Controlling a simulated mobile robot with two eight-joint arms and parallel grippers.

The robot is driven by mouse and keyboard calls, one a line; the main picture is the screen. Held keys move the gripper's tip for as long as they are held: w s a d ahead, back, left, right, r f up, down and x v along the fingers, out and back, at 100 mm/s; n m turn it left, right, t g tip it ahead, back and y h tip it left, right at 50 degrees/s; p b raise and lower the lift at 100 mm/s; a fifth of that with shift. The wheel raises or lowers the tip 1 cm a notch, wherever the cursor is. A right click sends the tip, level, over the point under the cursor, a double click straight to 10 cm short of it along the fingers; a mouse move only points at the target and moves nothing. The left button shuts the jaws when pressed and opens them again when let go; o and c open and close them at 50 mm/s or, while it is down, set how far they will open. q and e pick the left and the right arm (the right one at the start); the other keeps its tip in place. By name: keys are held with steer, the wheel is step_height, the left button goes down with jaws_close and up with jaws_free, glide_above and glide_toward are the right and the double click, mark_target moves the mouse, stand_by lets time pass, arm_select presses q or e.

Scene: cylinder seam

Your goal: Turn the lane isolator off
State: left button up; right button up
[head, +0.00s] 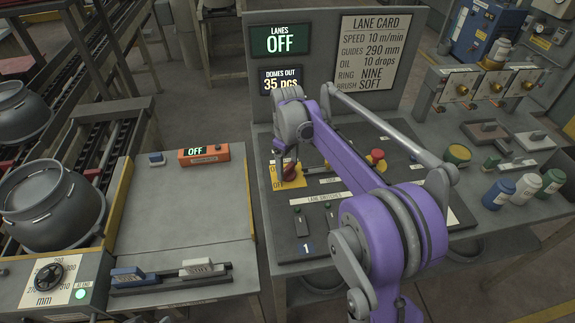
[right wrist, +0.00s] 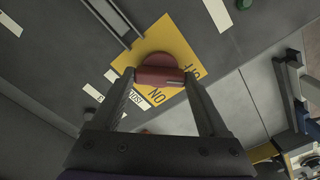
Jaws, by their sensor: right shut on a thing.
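The lane isolator is a red rotary handle on a yellow plate (head: 291,181) on the dark panel. In the right wrist view the red handle (right wrist: 159,77) lies crosswise between my fingertips, with a pale mark near its right end, on the side of the partly hidden OFF lettering. The ON lettering is below the handle on the yellow plate (right wrist: 172,42). My right gripper (head: 287,165) is shut on the handle; it also shows in the right wrist view (right wrist: 158,78). The lanes display (head: 280,40) reads OFF. My left gripper is not in view.
A red mushroom button (head: 377,156) on a yellow base stands right of the isolator. Lane switches (head: 302,222) sit nearer on the panel. An orange box (head: 204,153) reading OFF is on the left bench. Several bottles stand at the right.

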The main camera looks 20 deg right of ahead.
mark_target(287, 168)
steer(key=o, duration=1.2)
steer(key=shift+o, duration=0.2)
step_height(287, 168, up, 11)
steer(key=shift+p, duration=0.35)
steer(key=shift+f, duration=0.15)
